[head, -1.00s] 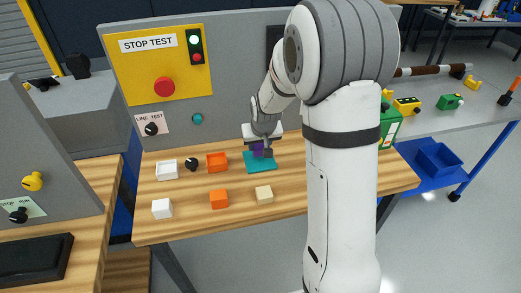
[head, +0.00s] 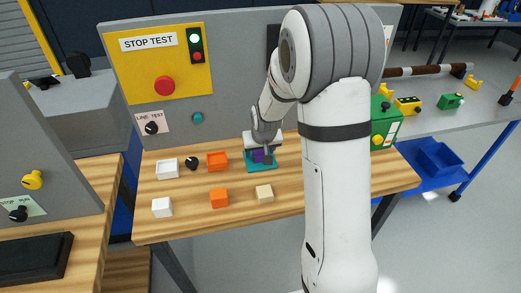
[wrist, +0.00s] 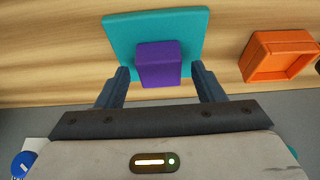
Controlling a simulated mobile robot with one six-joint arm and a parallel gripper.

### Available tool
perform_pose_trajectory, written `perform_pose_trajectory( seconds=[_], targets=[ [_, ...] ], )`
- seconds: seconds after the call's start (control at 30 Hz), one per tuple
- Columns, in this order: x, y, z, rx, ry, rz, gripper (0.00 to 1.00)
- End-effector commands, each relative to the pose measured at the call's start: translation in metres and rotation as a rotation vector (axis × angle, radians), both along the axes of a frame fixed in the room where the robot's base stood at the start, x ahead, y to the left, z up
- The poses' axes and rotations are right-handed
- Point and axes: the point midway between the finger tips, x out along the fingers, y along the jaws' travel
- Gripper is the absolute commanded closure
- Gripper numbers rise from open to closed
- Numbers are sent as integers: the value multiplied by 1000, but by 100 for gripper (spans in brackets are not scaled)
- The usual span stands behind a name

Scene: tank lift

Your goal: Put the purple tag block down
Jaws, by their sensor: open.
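The purple tag block (wrist: 158,64) sits on the teal mat (wrist: 123,35) in the wrist view, near the mat's edge closest to my gripper. In the head view the purple block (head: 258,156) shows on the teal mat (head: 252,168), partly behind my fingers. My gripper (wrist: 160,88) is open, with one finger on each side of the block and a gap showing by each finger. In the head view my gripper (head: 262,155) is low over the mat.
An orange tray (head: 217,161), a white tray (head: 167,168) and a black knob (head: 191,163) stand left of the mat. White (head: 162,207), orange (head: 219,198) and beige (head: 264,193) blocks lie in front. A grey panel (head: 225,90) rises behind.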

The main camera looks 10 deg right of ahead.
Motion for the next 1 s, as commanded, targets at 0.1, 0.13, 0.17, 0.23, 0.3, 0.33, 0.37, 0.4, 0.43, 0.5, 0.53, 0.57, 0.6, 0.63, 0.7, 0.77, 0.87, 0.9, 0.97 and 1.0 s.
perform_pose_trajectory(
  seconds=[0.1, 0.13, 0.17, 0.23, 0.3, 0.33, 0.37, 0.4, 0.43, 0.5, 0.53, 0.57, 0.6, 0.63, 0.7, 0.77, 0.87, 0.9, 0.97, 1.0],
  targets=[
    [0, 0, 3, 0, 0, 0, 38],
    [0, 0, 6, 0, 0, 0, 38],
    [-1, 0, 7, 0, -2, -1, 38],
    [-4, 0, 16, 0, -4, -1, 38],
    [-9, -1, 28, 0, -5, -1, 38],
    [-11, -1, 34, 0, -6, -1, 38],
    [-14, -1, 40, 0, -6, -1, 38],
    [-17, -1, 48, 0, -7, -1, 38],
    [-20, -1, 54, 0, -5, -1, 38],
    [-26, -1, 68, 0, -5, -1, 38],
    [-28, -1, 73, 0, -6, -1, 38],
    [-30, -1, 78, 0, -5, -1, 38],
    [-33, -1, 85, -1, -5, -1, 38],
    [-35, -1, 89, -1, -4, -1, 38],
    [-39, -1, 99, -1, -4, -1, 38],
    [-42, -1, 105, 0, -2, -2, 38],
    [-46, -1, 112, 0, -1, -2, 38],
    [-50, -1, 115, 0, 2, -2, 38],
    [-60, -1, 121, 0, 7, -2, 38],
    [-71, -1, 126, 0, 14, -2, 38]
  ],
)
